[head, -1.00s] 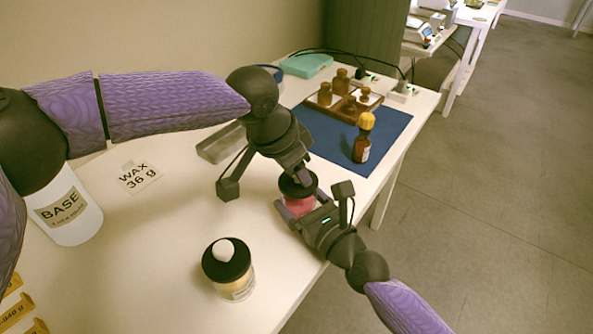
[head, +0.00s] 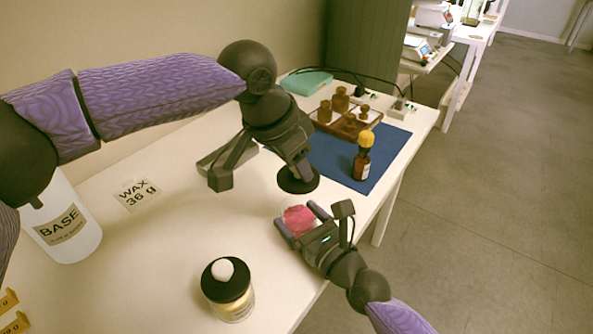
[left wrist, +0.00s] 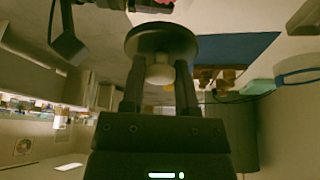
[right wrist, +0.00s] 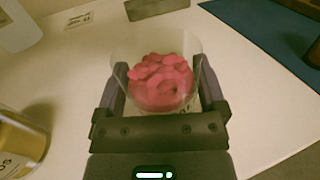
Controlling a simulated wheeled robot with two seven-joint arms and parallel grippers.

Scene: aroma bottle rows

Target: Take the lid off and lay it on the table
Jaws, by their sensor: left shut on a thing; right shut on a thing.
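A clear jar (right wrist: 160,85) with red-pink pieces inside stands upright and open at the table's front edge in the right wrist view; in the head view its red contents (head: 298,219) show. My right gripper (head: 300,222) is shut on the jar, one finger on each side. A round black lid (head: 298,181) hangs above the jar, apart from it. My left gripper (head: 305,172) is shut on the lid's pale knob (left wrist: 160,72), seen in the left wrist view. The table (head: 170,230) is pale.
A second jar (head: 228,290) with a black lid and white knob stands at the front. A white BASE bottle (head: 65,225) and a WAX 36 g card (head: 137,194) are at the left. A blue mat (head: 385,160) holds an amber bottle (head: 362,160) and a wooden tray (head: 368,127). Mid-table is clear.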

